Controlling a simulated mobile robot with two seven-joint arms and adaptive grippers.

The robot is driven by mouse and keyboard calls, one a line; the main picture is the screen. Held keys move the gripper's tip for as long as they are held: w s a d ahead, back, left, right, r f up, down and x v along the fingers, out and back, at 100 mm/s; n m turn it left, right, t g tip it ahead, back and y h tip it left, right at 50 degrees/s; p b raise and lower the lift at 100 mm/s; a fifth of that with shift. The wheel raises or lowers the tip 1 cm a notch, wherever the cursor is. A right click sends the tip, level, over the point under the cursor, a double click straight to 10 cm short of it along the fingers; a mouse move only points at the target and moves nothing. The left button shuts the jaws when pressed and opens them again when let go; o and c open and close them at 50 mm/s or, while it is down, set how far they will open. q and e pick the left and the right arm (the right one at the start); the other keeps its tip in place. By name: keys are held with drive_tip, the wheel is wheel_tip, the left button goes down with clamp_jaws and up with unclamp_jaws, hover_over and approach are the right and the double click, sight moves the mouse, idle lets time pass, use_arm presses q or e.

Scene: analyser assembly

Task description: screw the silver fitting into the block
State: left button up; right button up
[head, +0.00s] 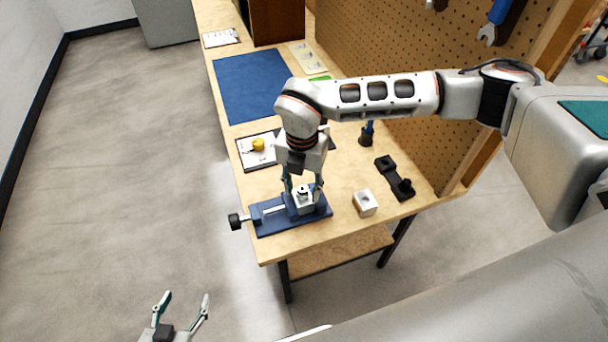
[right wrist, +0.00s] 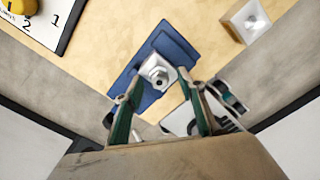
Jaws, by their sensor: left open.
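The silver fitting (right wrist: 160,78), with a hexagonal body and a hole in its top, sits upright on a pale metal block (right wrist: 151,66). The block is held in the blue vise (head: 265,226) at the table's near left edge. My right gripper (head: 304,187) points down over the vise. In the right wrist view its fingers are spread wide, one to each side of the fitting, with gaps between. How deep the fitting sits in the block cannot be told. My left gripper (head: 180,312) is open and empty, low at the left, away from the table.
A second pale block (head: 365,203) with a hole stands right of the vise. A black tool (head: 395,178) lies behind it. A blue mat (head: 250,85) lies farther back, and a pegboard (head: 400,130) borders the right side.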

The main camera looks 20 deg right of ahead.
drive_tip(key=shift+f, duration=0.4)
drive_tip(key=shift+c, duration=1.1)
clamp_jaws()
drive_tip(key=shift+a+m+b, duration=0.1)
drive_tip(key=shift+m+b, duration=0.4)
drive_tip(key=shift+m, duration=1.5)
